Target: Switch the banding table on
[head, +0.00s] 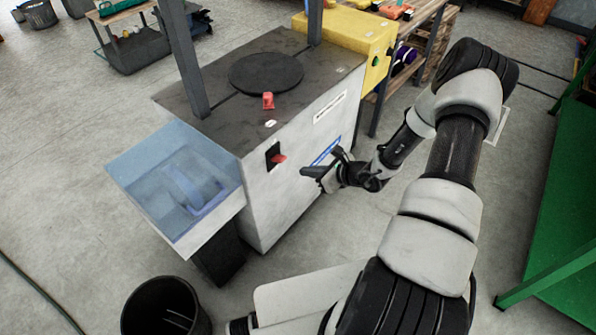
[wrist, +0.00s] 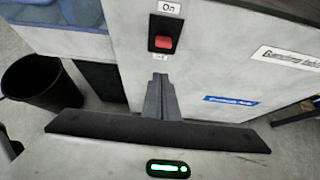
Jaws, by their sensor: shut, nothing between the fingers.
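The banding table (head: 305,140) is a pale grey cabinet with a dark top and a round dark disc (head: 266,73). Its switch (head: 277,156) is a black plate with a red lever on the front face. In the wrist view the switch (wrist: 165,42) has an "On" label (wrist: 169,7) above it and a partly hidden label below. The red lever sits in the lower half of the plate. My gripper (head: 304,172) is shut and empty, in front of the face and right of the switch in the head view. In the wrist view its fingertips (wrist: 160,78) show just below the switch, apart from it.
A translucent blue bin (head: 180,185) is on the cabinet's left side, with a black bucket (head: 165,308) on the floor below. A yellow box (head: 350,40) stands behind. A green structure (head: 560,190) is at right.

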